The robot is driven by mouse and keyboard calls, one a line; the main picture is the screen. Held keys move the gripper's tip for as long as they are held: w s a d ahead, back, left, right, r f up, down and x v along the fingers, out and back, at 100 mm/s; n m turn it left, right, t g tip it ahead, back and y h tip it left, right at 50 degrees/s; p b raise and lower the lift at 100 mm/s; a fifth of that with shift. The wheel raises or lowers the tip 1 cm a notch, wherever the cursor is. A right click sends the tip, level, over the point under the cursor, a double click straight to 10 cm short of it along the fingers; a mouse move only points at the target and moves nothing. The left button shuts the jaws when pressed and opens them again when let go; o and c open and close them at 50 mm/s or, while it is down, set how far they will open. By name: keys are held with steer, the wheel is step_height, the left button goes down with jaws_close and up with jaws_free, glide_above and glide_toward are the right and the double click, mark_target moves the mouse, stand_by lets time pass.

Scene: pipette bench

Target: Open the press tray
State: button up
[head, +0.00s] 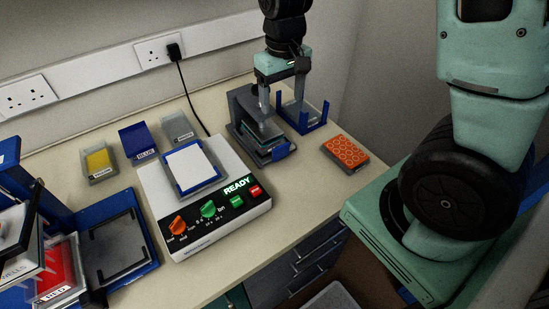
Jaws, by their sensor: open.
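The press (241,107) is a dark grey upright device at the back right of the bench. A low tray with a blue front (284,152) sits at its foot, towards the bench's front edge. The tray seems to be pushed in under the press, but how far is hard to tell. My gripper (283,98) hangs from above over the press. Its two fingers are apart, one in front of the press and one to its right. I see nothing held between them. The gripper partly hides the press top, and contact cannot be made out.
A blue-posted holder (318,126) stands right of the press, and an orange plate (346,151) lies further right. A white READY machine (231,205) stands left, with small bins, including a yellow one (97,160), behind it. A blue frame (143,226) is at far left.

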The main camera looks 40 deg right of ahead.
mark_target(281, 146)
step_height(281, 146, down, 17)
steer(key=shift+r+p, duration=0.1)
steer(key=shift+p, duration=0.95)
steer(key=c, duration=1.4)
